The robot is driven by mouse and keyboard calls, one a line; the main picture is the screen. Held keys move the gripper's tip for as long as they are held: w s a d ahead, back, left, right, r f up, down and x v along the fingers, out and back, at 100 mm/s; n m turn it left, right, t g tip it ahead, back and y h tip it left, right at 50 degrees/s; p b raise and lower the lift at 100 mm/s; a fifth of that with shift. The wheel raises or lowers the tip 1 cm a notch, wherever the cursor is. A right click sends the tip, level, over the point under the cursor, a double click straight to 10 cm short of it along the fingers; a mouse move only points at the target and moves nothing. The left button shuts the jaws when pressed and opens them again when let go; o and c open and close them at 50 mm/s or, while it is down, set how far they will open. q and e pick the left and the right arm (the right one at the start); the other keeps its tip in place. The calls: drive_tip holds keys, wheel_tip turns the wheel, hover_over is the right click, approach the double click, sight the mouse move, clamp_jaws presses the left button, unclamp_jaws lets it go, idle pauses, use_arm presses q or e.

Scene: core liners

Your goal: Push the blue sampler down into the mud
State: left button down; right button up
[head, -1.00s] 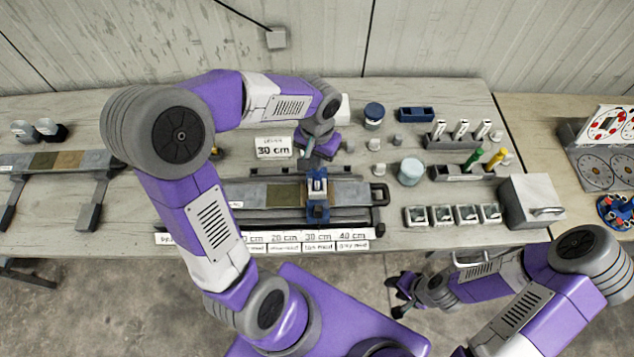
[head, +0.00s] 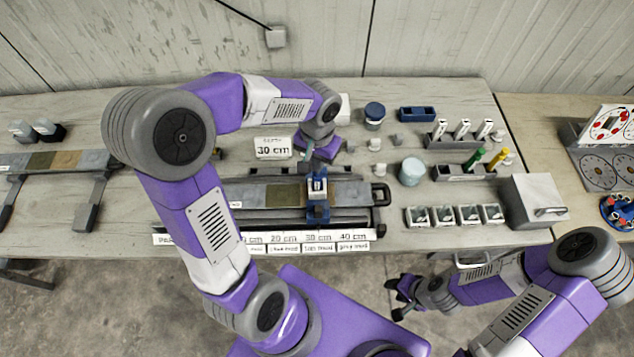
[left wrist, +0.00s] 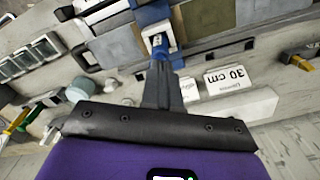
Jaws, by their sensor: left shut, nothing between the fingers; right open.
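The blue sampler (head: 317,193) stands across the core tray on the bench, with a white part at its top. The core tray (head: 250,192) holds mud sections of different colours, and the sampler sits over the 30 cm part of the scale. My left gripper (head: 312,165) is shut with nothing in it, just behind and above the sampler's top. In the left wrist view the fingertips (left wrist: 160,52) point at the sampler's white top (left wrist: 158,38); I cannot tell if they touch. The sampler's lower end is hidden. My right gripper (head: 400,298) is open and empty, off the bench's front edge.
A 30 cm sign (head: 273,148) stands behind the tray. A scale strip (head: 300,237) lies along its front. To the right are a pale round jar (head: 412,172), small sample boxes (head: 455,215) and a grey box (head: 532,201).

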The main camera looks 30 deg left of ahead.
use_arm(q)
drive_tip(key=shift+f+b, duration=0.45)
drive_tip(key=shift+f, duration=0.05)
idle(0.3)
idle(0.4)
drive_tip(key=shift+r+p, duration=2.9)
drive_tip(key=shift+r, duration=0.7)
drive_tip(key=shift+f, duration=0.1)
